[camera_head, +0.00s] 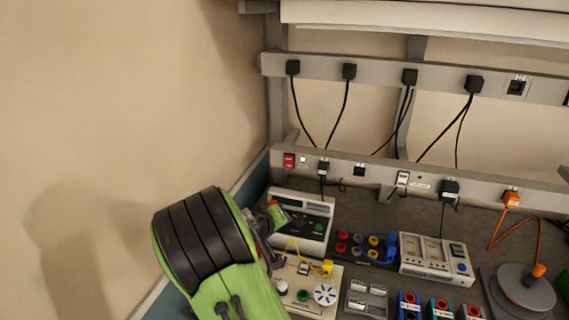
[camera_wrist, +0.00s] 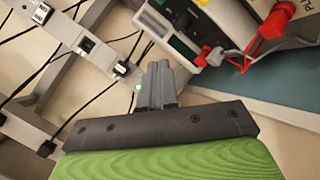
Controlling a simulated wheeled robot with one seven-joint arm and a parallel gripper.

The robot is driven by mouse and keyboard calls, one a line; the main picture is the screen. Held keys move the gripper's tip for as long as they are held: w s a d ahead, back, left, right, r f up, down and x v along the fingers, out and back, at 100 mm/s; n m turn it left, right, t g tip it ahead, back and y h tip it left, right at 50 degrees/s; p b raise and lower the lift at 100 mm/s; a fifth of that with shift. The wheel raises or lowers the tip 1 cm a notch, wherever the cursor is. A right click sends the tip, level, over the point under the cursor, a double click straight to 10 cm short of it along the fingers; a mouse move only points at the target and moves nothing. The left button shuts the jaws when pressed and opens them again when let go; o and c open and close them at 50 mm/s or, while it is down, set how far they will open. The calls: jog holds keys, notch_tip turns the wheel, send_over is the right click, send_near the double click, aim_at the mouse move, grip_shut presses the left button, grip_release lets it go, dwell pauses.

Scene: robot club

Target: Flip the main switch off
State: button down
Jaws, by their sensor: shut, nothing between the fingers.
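A red switch (camera_head: 288,160), which looks like the main switch, sits at the left end of the lower grey rail above the bench. Its rocker position is too small to tell. I cannot make it out in the wrist view. My gripper (camera_wrist: 157,80) shows in the wrist view with its grey fingers shut together and nothing between them. In the head view my gripper (camera_head: 279,214) is below the red switch and in front of the white instrument, apart from the switch; its fingertips are hard to make out there.
The white instrument (camera_head: 312,205) with a display stands just below the rail's left end. Black plugs and cables (camera_head: 323,167) hang beside the switch. Several bench devices, including a white switch box (camera_head: 436,257), fill the bench rightward. The wall (camera_head: 120,100) at left is bare.

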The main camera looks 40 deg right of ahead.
aim_at(289, 159)
jog(key=w+d+r+n+t+h+p, duration=0.1)
jog(key=w+d+n+t+h, duration=0.3)
jog(key=w+n, duration=0.5)
jog(key=shift+d+n+t+h, duration=0.25)
jog(key=shift+n+t+h, duration=0.15)
jog(key=shift+t+h, duration=0.65)
jog(key=shift+r, duration=0.1)
jog(key=p+x, duration=0.3)
jog(key=x, duration=1)
jog(key=shift+d+p, duration=0.25)
jog(key=shift+p, duration=0.05)
jog(key=shift+w+d, duration=0.15)
jog(key=shift+d, duration=0.1)
